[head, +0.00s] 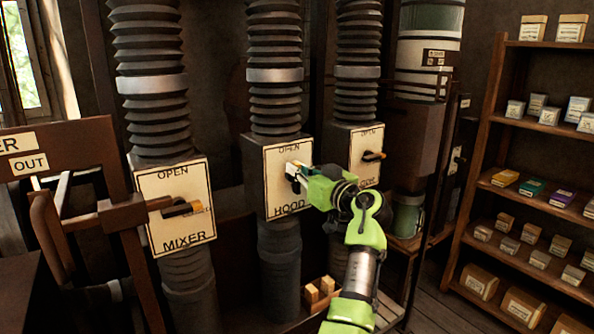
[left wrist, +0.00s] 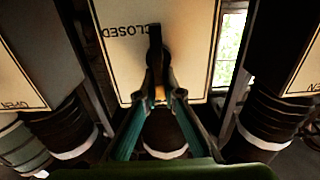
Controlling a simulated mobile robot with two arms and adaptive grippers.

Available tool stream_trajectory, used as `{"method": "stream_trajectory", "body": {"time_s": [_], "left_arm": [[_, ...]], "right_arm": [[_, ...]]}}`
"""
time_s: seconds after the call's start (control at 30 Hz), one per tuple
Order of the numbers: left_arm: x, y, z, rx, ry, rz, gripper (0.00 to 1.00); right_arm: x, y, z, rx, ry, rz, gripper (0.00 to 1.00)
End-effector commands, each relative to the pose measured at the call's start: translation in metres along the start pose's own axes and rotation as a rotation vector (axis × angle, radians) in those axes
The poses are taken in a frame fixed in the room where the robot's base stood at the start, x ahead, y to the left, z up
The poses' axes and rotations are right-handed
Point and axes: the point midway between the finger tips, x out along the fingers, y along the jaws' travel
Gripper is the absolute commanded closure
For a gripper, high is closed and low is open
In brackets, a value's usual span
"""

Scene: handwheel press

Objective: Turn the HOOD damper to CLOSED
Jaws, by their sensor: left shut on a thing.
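The HOOD damper is a pale plate (head: 277,190) on a box below the middle bellows duct, lettered OPEN at its top and HOOD at its bottom. My left gripper (head: 299,172) is at the middle of this plate and hides most of the handle. In the left wrist view the gripper (left wrist: 160,94) is shut on the black handle (left wrist: 155,52). The upside-down word CLOSED (left wrist: 130,31) shows on the plate just left of the handle. I cannot tell exactly where the handle points. My right gripper is not in view.
The MIXER damper (head: 172,225) is to the left, its handle pointing right. Another damper (head: 367,160) is close on the right. A wooden frame (head: 75,190) stands at left. Shelves (head: 530,190) with small boxes stand at right. Wooden blocks (head: 320,290) lie below the arm.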

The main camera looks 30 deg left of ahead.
Motion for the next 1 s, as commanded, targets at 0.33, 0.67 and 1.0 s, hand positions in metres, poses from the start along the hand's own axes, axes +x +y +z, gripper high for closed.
{"method": "stream_trajectory", "body": {"time_s": [0.33,0.67,1.0], "left_arm": [[0.001,0.003,0.004,0.126,-0.005,-0.001,1.0],[0.001,0.01,0.006,0.415,-0.006,-0.001,1.0],[0.001,0.016,0.011,0.739,-0.01,-0.001,1.0]], "right_arm": [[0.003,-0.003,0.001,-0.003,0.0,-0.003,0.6],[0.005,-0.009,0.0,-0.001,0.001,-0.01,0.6],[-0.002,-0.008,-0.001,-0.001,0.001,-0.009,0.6]]}}
